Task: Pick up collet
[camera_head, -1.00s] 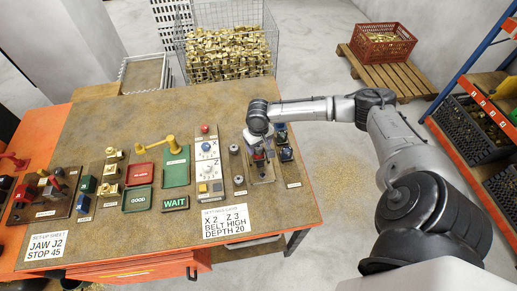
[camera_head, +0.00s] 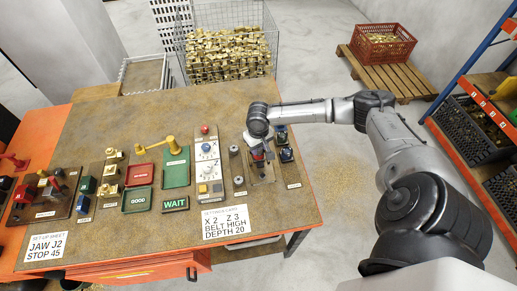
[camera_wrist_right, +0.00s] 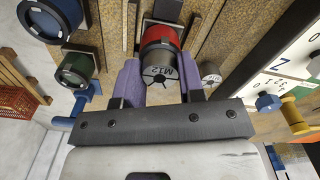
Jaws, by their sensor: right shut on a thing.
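The collet (camera_wrist_right: 159,66) has a red band and a grey slotted face marked M12 in the right wrist view. My right gripper (camera_wrist_right: 160,75) is shut on it, with one purple-grey finger on each side. In the head view the right gripper (camera_head: 258,150) is over the right end of the bench, at a small board, and mostly hides the collet. Whether the collet is clear of its seat cannot be told. My left gripper is not in view.
A blue ring-shaped part (camera_wrist_right: 52,14) and a green one (camera_wrist_right: 76,68) are close by in the wrist view. A small grey cylinder (camera_wrist_right: 210,72) is on the other side. A panel with dials (camera_head: 207,160) stands left of the gripper. The bench's (camera_head: 110,115) back strip is clear.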

